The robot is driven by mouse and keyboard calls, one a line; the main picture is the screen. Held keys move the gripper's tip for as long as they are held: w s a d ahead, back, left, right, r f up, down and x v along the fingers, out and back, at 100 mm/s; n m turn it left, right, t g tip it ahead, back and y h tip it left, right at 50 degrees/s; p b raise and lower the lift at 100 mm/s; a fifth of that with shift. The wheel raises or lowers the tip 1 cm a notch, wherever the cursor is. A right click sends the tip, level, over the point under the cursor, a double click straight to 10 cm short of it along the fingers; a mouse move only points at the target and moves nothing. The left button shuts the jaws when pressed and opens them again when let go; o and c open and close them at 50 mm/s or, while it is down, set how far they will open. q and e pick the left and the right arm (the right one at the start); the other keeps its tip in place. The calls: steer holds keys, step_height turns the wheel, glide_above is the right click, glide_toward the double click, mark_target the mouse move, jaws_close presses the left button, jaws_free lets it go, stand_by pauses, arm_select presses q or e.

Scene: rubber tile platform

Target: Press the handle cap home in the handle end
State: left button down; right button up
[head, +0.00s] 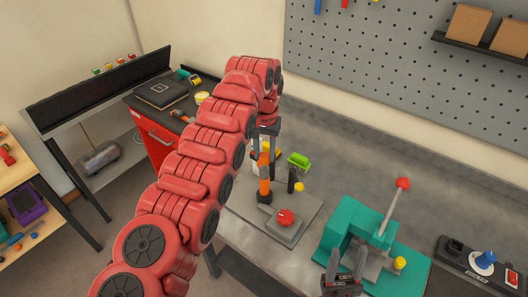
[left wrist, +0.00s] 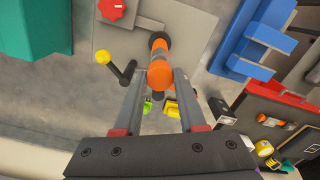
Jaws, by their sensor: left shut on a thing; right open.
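The orange handle (head: 264,187) stands upright in a black base on a grey plate. At its upper end is an orange piece that I take for the handle cap (left wrist: 160,78); a dark band shows below it. My left gripper (left wrist: 160,80) is shut on this piece, one finger on each side. It also shows in the head view (head: 266,150), above the handle and partly hidden by my red arm. The cap lines up with the handle, but I cannot tell whether it is fully seated. My right gripper (head: 343,283) is open and empty at the bottom of the head view.
A red knob (head: 285,218) on a grey box stands right in front of the handle. A black lever with a yellow ball (head: 299,187) is close by on the right. A teal press (head: 345,232) with a red-balled lever stands further right.

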arm_select(q)
steer(key=p, duration=0.5)
steer(key=shift+d, duration=0.1)
stand_by(0.9)
steer(key=shift+b, duration=0.3)
steer(key=shift+b, duration=0.45)
steer(key=shift+s, duration=0.1)
stand_by(0.3)
stand_by(0.4)
steer(key=shift+f, duration=0.3)
stand_by(0.3)
stand_by(0.7)
steer(key=shift+f+b, duration=0.7)
stand_by(1.0)
